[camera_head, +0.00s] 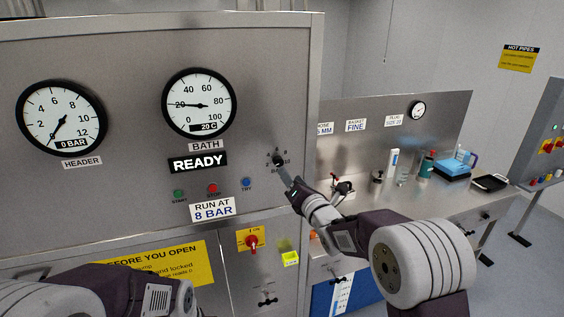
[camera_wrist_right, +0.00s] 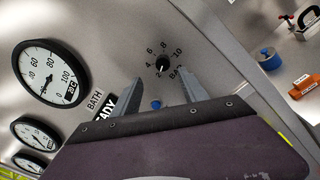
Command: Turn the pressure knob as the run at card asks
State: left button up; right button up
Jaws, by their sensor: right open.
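The card (camera_head: 212,209) on the steel panel reads RUN AT 8 BAR. The pressure knob (camera_head: 278,161) is a small black knob on the panel's right side, ringed by numbers and marked BAR. In the right wrist view the knob (camera_wrist_right: 163,64) shows whole, with a small light mark that seems to face the low end of the scale. My right gripper (camera_head: 286,174) is open in front of the knob. Its fingers (camera_wrist_right: 159,82) are apart, with the knob just beyond their tips and nothing between them. My left arm shows at the lower left; its gripper is out of view.
The HEADER gauge (camera_head: 61,118) reads 0 BAR and the BATH gauge (camera_head: 199,103) reads 20 C. A READY sign (camera_head: 198,162) is above green, red and blue buttons. A red switch (camera_head: 252,242) is lower down. A bench (camera_head: 470,205) with several items stands at right.

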aim_at(280, 164)
jog(key=p+x, duration=0.4)
jog(key=x, duration=0.4)
jog(key=shift+w+d+f+p, duration=0.1)
jog(key=shift+d+f+p, duration=0.1)
jog(key=shift+p, duration=0.1)
jog(key=shift+w+a+p, duration=0.25)
jog(key=shift+w+p, duration=0.1)
jog(key=shift+p, duration=0.05)
jog(key=shift+w+f, duration=0.2)
jog(key=shift+w, duration=0.15)
jog(key=shift+c, duration=0.9)
jog(key=shift+a, duration=0.1)
grip_shut()
